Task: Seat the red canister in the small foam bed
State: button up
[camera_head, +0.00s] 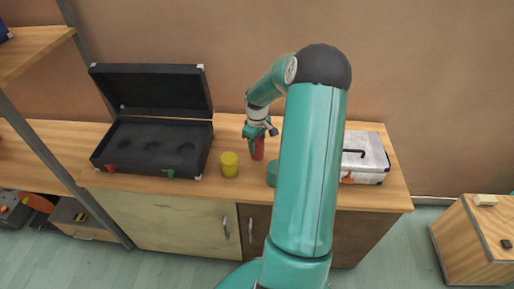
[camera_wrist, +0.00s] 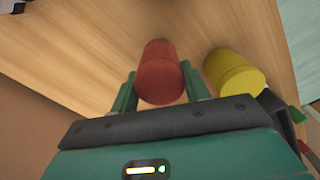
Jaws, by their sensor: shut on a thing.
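The red canister (camera_head: 258,149) stands on the wooden counter in the head view, right of the yellow canister. In the wrist view the red canister (camera_wrist: 160,72) is between the two fingers of my gripper (camera_wrist: 160,90). My gripper (camera_head: 257,137) is shut on it from above; I cannot tell whether the canister touches the counter. The open black case (camera_head: 155,149) at the left has a dark foam insert with several round beds, all looking empty. Their differences in size are hard to tell.
The yellow canister (camera_head: 229,164) stands between the case and my gripper, and close to it in the wrist view (camera_wrist: 234,72). A teal canister (camera_head: 272,174) is partly hidden by my arm. A silver case (camera_head: 364,158) sits at the right. The case lid (camera_head: 152,90) stands up behind.

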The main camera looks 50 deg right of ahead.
jog(key=s+a+r, duration=0.2)
jog(key=a+r, duration=0.8)
jog(key=a, duration=0.4)
jog(key=shift+s, duration=0.2)
